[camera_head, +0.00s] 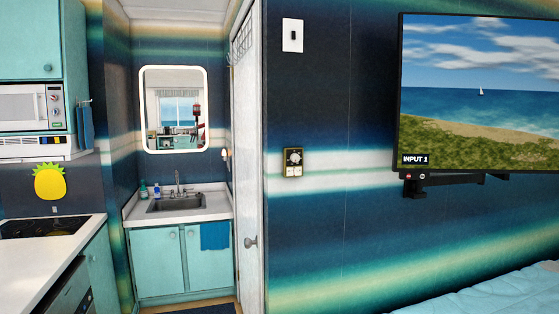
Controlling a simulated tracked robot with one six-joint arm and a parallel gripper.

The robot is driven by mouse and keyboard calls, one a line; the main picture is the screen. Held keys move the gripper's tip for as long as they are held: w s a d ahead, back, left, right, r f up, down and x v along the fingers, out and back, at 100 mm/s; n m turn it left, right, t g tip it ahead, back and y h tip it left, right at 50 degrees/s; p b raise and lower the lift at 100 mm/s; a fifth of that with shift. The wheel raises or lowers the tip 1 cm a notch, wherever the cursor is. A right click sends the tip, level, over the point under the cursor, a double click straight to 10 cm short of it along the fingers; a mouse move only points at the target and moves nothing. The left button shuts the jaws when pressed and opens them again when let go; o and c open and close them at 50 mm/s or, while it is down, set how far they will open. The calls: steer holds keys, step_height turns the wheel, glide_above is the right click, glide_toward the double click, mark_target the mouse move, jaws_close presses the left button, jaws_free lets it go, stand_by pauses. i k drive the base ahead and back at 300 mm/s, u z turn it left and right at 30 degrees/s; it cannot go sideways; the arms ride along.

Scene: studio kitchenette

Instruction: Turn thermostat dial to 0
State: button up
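The thermostat (293,170) is a small dark box with a brass-coloured edge, mounted on the striped wall right of the white door. A round light dial (294,157) sits in its upper part, with small pale labels below it. The dial's markings are too small to read, so I cannot tell its setting. My gripper is not in view, and nothing touches the dial.
A white light switch (292,35) is above the thermostat. A wall-mounted television (480,95) is to the right, above a bed (500,292). A white door (246,150), sink (178,202) and counter (40,252) are to the left.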

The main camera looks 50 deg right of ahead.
mark_target(295, 158)
steer(key=z, duration=0.2)
steer(key=i, duration=0.8)
steer(key=z, duration=1.05)
steer(key=i, duration=0.95)
steer(key=z, duration=0.7)
